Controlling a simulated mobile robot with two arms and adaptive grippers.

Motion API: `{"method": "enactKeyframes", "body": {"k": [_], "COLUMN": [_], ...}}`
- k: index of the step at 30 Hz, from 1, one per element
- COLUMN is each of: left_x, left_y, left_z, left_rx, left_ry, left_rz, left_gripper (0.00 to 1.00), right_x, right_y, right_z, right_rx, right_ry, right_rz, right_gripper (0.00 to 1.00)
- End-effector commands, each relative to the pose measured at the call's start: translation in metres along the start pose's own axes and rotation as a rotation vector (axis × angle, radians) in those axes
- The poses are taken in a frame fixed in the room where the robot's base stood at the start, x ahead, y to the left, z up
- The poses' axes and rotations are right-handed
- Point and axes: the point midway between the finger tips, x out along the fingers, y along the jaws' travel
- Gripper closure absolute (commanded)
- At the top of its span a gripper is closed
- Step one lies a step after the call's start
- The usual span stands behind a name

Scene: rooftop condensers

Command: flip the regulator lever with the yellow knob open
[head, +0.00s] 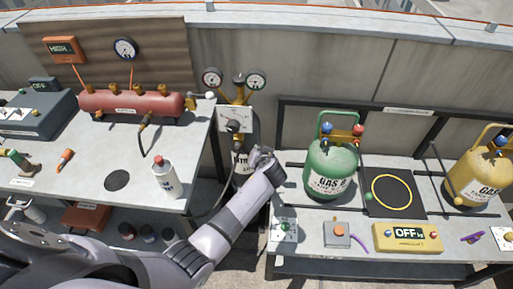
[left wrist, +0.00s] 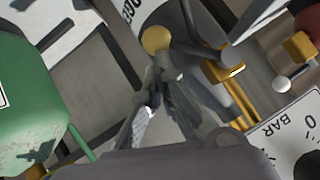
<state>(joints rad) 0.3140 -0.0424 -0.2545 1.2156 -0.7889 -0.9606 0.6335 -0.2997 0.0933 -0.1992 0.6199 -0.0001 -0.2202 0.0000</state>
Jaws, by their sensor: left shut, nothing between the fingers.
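The yellow knob (left wrist: 156,40) shows in the left wrist view as a round, dull yellow ball in front of a grey cylinder with dark lettering. My left gripper (left wrist: 166,72) is shut and empty, its fingertips just below the knob; I cannot tell whether they touch it. In the head view my left gripper (head: 256,157) reaches in from the lower left, in front of the cylinder under the regulator panel (head: 235,119). There the knob cannot be made out behind the gripper. The lever's position is unclear. My right gripper is not in view.
Two gauges (head: 234,79) sit above the panel. The left bench (head: 110,155) holds a red manifold (head: 130,103) and a white bottle (head: 166,180). The right bench holds a green gas cylinder (head: 331,168) close to my wrist. Brass pipes (left wrist: 228,75) run beside the knob.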

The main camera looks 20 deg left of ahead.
Motion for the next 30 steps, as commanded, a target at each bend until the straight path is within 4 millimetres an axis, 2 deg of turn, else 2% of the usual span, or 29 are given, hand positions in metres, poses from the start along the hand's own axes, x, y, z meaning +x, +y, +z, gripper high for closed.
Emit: {"method": "enactKeyframes", "body": {"k": [1, 3, 15, 21, 30], "left_x": [0.007, 0.01, 0.023, 0.026, 0.028], "left_y": [0.004, 0.005, 0.0, -0.003, -0.007], "left_z": [0.008, 0.013, 0.029, 0.033, 0.034], "left_rx": [0.037, 0.088, 0.351, 0.435, 0.493], "left_ry": [-0.001, -0.001, 0.0, -0.001, -0.001], "left_rz": [-0.028, -0.07, -0.281, -0.349, -0.397], "left_gripper": [1.0, 1.0, 1.0, 1.0, 1.0], "right_x": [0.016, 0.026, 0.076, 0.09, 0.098], "right_y": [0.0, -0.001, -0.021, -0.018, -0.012], "right_z": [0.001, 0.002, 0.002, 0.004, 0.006], "right_rx": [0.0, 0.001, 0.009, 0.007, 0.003], "right_ry": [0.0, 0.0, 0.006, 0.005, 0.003], "right_rz": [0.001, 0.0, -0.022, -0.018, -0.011], "right_gripper": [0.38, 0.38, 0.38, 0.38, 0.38]}}
